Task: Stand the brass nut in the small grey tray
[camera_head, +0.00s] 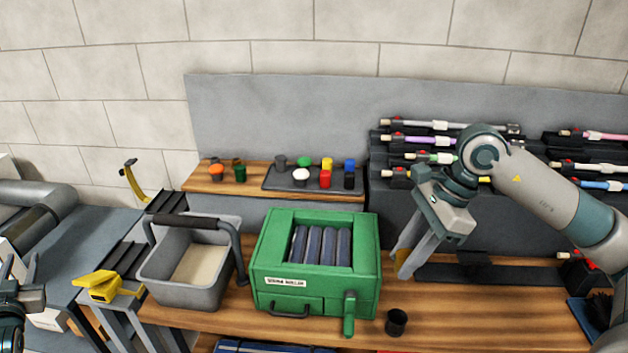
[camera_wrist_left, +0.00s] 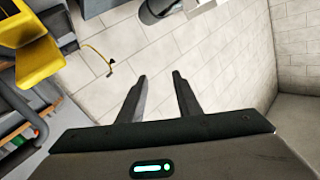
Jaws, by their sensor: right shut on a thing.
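My right gripper (camera_head: 407,262) points down over the wooden bench, right of the green box. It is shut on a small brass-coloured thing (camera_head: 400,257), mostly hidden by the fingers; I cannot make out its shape. A low dark grey tray (camera_head: 490,274) lies on the bench to the right of the gripper, apart from it. I cannot tell for sure that this is the small grey tray. My left gripper (camera_head: 22,268) is at the far left edge. In the left wrist view it (camera_wrist_left: 160,76) is open and empty, facing the wall.
A green box with dark rollers (camera_head: 265,255) and a crank stands mid-bench. A grey bucket with a handle (camera_head: 180,290) is left of it. A small dark cup (camera_head: 396,322) stands near the front. Coloured caps sit on a back shelf (camera_head: 225,172). Brushes lie on a stepped rack (camera_head: 400,210).

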